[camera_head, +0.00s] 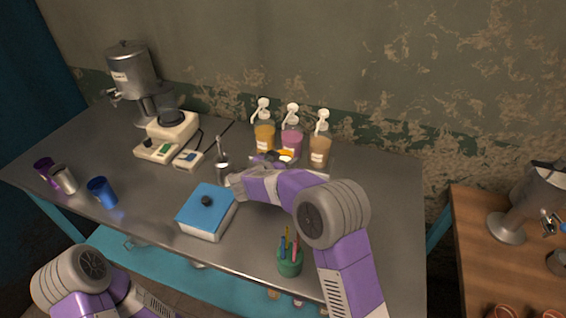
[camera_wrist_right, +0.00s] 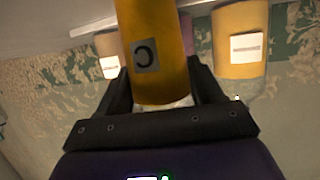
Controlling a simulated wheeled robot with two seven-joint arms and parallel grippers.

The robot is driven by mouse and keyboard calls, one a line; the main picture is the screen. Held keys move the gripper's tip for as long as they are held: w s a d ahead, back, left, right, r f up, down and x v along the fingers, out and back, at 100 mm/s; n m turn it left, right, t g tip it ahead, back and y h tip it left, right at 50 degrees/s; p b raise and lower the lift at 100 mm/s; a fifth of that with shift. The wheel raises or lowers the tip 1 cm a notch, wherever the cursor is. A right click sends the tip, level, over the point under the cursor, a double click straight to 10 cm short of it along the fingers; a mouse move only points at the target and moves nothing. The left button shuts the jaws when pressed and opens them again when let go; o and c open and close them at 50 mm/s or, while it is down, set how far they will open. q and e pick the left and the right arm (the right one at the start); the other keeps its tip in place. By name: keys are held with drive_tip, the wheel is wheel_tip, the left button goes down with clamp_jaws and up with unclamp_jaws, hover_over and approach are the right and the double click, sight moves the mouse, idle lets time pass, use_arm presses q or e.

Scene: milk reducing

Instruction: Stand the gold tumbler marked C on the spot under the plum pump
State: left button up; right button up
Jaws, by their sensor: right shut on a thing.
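My right gripper (camera_head: 273,158) is shut on the gold tumbler (camera_head: 286,154), in front of the pump bottles. In the right wrist view the tumbler (camera_wrist_right: 152,45) lies between the two fingers, its dark C label facing the camera. The plum pump (camera_head: 292,138) is the middle bottle of three, with pinkish liquid and a white pump head. In the wrist view it is mostly hidden behind the tumbler. The spot under it is hidden by my gripper and the tumbler. Whether the tumbler touches the surface below, I cannot tell. Of my left arm only links show.
A yellow pump bottle (camera_head: 264,137) stands left of the plum one, a tan one (camera_head: 320,150) right. A metal cup with utensils (camera_head: 222,170), a blue-lidded box (camera_head: 207,212) and a green pen cup (camera_head: 289,262) stand near my right arm. Purple, silver and blue tumblers (camera_head: 102,192) stand far left.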

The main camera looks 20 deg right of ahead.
drive_tip(key=shift+r, duration=0.15)
drive_tip(key=o, duration=1.3)
drive_tip(key=shift+s+a, duration=0.1)
drive_tip(key=p+v, duration=0.3)
drive_tip(key=v, duration=0.8)
drive_tip(key=shift+s+a, duration=0.25)
drive_tip(key=shift+r, duration=0.1)
